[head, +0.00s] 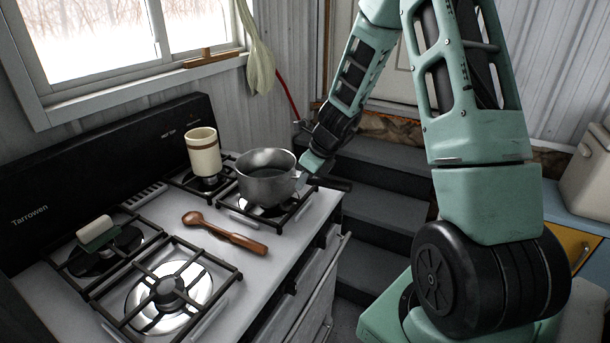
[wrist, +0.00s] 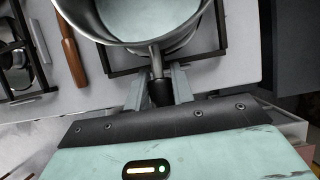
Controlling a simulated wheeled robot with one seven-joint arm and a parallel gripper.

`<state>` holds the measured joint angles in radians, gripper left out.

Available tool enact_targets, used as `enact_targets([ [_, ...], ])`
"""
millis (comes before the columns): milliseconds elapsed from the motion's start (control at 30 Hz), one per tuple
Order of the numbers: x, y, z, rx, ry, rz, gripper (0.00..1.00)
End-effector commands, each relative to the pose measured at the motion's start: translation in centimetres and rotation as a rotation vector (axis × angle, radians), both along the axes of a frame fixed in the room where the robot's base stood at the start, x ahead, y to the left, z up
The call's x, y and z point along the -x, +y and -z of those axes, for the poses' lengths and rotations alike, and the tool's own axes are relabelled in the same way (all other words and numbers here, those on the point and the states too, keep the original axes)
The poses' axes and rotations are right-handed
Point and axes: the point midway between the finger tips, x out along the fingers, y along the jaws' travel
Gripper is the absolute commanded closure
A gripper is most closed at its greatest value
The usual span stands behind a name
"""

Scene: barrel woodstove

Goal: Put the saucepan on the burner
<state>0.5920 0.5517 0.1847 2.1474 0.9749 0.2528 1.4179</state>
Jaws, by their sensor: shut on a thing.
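The grey metal saucepan (head: 267,184) is upright at the stove's right front burner grate (head: 293,213). I cannot tell whether its base touches the grate or is slightly above it. Its dark handle (head: 335,184) points right, past the stove's edge. My gripper (head: 306,176) is shut on the handle close to the pan. In the wrist view my gripper (wrist: 158,88) has a finger on each side of the handle, and the pan (wrist: 175,44) is just ahead of it. The burner under the pan is mostly hidden.
A cream mug (head: 203,152) stands on the back right burner. A wooden spoon (head: 225,233) lies between the grates. A green and white brush-like object (head: 96,232) lies on the back left grate. The left front burner (head: 170,288) is bare. Dark steps (head: 375,205) are right of the stove.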

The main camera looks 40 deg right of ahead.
Motion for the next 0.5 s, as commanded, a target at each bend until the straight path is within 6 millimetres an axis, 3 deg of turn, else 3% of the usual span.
enact_targets([
  [233,-0.16,-0.03,0.13,0.001,-0.005,0.0,1.0],
  [267,-0.01,-0.01,0.22,0.0,0.0,0.0,0.68],
  [300,-0.01,-0.01,0.2,0.0,0.0,0.0,0.57],
  [500,0.0,0.0,0.19,0.0,0.0,0.0,0.54],
])
